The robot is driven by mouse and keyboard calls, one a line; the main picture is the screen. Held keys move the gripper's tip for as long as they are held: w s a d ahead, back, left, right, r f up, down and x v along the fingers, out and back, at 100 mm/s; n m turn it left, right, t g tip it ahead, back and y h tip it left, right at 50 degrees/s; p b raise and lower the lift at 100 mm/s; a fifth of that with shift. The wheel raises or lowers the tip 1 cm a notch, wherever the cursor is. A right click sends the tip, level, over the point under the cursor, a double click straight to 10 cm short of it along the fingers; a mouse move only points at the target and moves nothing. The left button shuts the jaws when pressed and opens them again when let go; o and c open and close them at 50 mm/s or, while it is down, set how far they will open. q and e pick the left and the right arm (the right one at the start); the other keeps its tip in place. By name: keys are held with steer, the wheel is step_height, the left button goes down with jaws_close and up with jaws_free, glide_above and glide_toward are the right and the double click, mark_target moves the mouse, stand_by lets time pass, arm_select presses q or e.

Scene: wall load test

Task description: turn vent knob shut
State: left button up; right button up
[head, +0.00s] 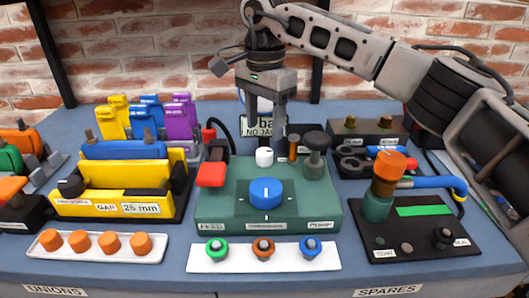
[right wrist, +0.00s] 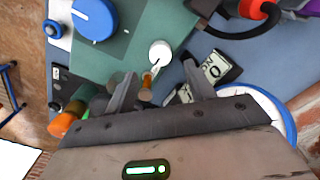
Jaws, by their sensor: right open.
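A green box (head: 215,216) stands in the middle of the table. On it are a small white knob (head: 264,156) with a dark pointer line and a large blue knob (head: 266,193). No readable label shows which one is the vent knob. My right gripper (head: 265,122) points down behind and above the white knob, open and empty. In the right wrist view the white knob (right wrist: 160,52) lies just beyond the open fingertips (right wrist: 160,75), apart from them. The blue knob (right wrist: 94,18) is farther up left there. My left gripper is not in view.
A red block (head: 211,175) is on the box's left and a dark grey knob (head: 315,142) on its right. A gauge sign (head: 250,127) stands behind the gripper. A black panel (head: 415,236) with an orange-topped valve (head: 390,164) stands right; a yellow clamp (head: 120,203) stands left.

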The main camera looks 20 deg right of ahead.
mark_target(265, 151)
step_height(265, 151, down, 7)
steer(key=shift+f, duration=0.1)
stand_by(0.3)
steer(key=c, duration=1)
